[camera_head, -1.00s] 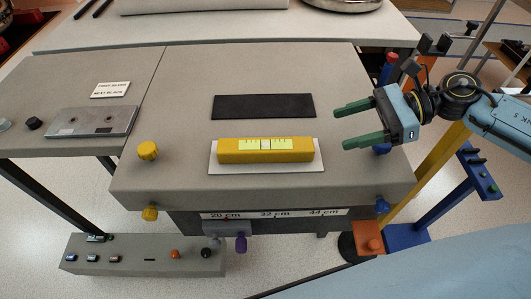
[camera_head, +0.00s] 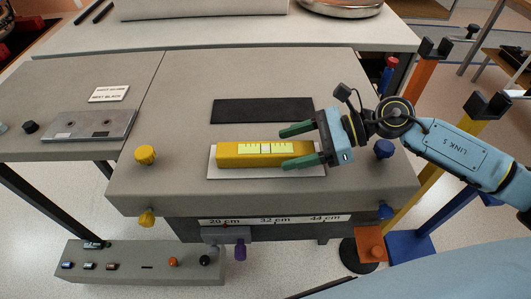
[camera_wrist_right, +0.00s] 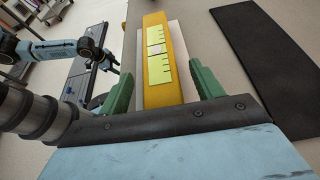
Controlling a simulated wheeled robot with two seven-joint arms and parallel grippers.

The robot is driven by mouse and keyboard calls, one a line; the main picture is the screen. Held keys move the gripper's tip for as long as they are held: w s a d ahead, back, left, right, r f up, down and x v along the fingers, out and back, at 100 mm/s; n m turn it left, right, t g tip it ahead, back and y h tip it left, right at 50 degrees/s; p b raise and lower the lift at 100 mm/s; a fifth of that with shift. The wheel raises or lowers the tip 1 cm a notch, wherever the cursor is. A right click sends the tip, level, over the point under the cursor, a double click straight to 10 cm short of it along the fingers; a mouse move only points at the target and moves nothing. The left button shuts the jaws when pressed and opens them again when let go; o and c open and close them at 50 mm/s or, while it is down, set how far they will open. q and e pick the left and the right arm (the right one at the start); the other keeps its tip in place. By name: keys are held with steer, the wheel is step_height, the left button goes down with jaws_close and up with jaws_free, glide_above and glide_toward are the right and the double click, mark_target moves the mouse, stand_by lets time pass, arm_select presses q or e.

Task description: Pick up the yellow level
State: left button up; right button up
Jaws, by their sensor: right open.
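The yellow level (camera_head: 232,154) lies flat on a white plate (camera_head: 212,174) on the grey table, with a pale green marked label on its top. My right gripper (camera_head: 290,147) is open at the level's right end, its green fingers apart. In the right wrist view the level (camera_wrist_right: 155,45) runs lengthwise away from me, and its near end lies between the two fingertips of the gripper (camera_wrist_right: 158,78). A gap shows beside each finger. Whether the fingers are down at the level's height is hard to tell. My left gripper does not show in the head view.
A black mat (camera_head: 240,110) lies behind the level. A yellow knob (camera_head: 145,154) and a blue knob (camera_head: 384,149) stand at the table's left and right. A grey metal plate (camera_head: 88,126) lies on the left table. The table around the white plate is mostly clear.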

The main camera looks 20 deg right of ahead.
steer(key=shift+w+a+f, duration=0.15)
steer(key=shift+a, duration=0.35)
steer(key=c, duration=1.4)
jaws_close()
